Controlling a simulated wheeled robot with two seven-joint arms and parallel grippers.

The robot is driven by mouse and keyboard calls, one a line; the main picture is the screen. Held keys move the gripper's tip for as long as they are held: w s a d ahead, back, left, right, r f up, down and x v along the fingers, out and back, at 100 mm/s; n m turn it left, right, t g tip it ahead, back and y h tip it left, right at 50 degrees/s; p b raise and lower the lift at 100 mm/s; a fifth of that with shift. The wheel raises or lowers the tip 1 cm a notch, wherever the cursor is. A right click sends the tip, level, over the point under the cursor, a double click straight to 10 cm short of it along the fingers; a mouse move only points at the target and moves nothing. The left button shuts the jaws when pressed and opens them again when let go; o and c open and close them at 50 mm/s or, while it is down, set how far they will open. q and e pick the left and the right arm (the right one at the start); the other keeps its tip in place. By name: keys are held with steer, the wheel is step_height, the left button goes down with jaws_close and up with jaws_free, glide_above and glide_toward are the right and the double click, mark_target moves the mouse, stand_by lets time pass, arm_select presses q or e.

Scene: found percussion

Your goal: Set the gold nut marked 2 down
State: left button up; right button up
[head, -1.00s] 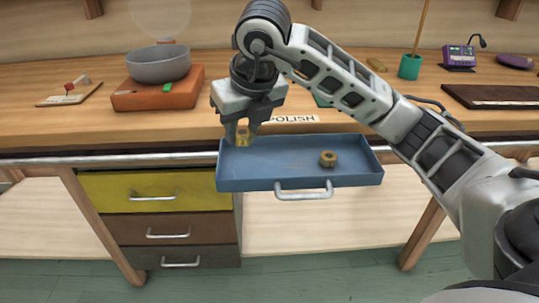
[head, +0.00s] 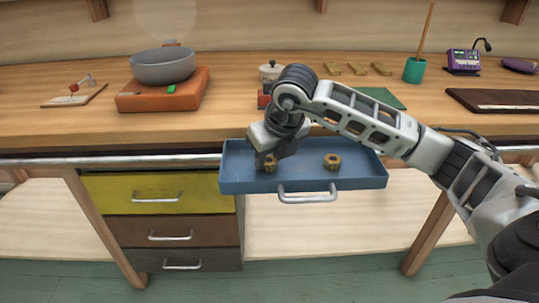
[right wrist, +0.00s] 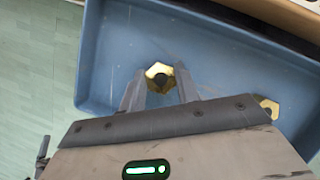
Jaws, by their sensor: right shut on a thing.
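My right gripper (head: 267,165) reaches down into the left half of the open blue drawer (head: 350,183). It is shut on a gold nut (right wrist: 154,70), which shows between the fingertips in the right wrist view. The nut is at or very near the drawer floor; I cannot tell whether it touches. No number can be read on it. A second gold nut (head: 332,161) lies on the drawer floor to the right, apart from the gripper. It is partly hidden in the right wrist view (right wrist: 268,106). My left gripper is not in view.
The drawer's front wall and handle (head: 308,198) stand nearest me. A grey bowl (head: 163,65) on an orange block (head: 140,104), a green cup (head: 414,70) and several gold pieces (head: 356,68) are on the bench behind. The drawer floor between the nuts is clear.

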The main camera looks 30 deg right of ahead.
steer(key=shift+f, duration=0.1)
steer(key=o, duration=1)
steer(key=shift+o, duration=0.2)
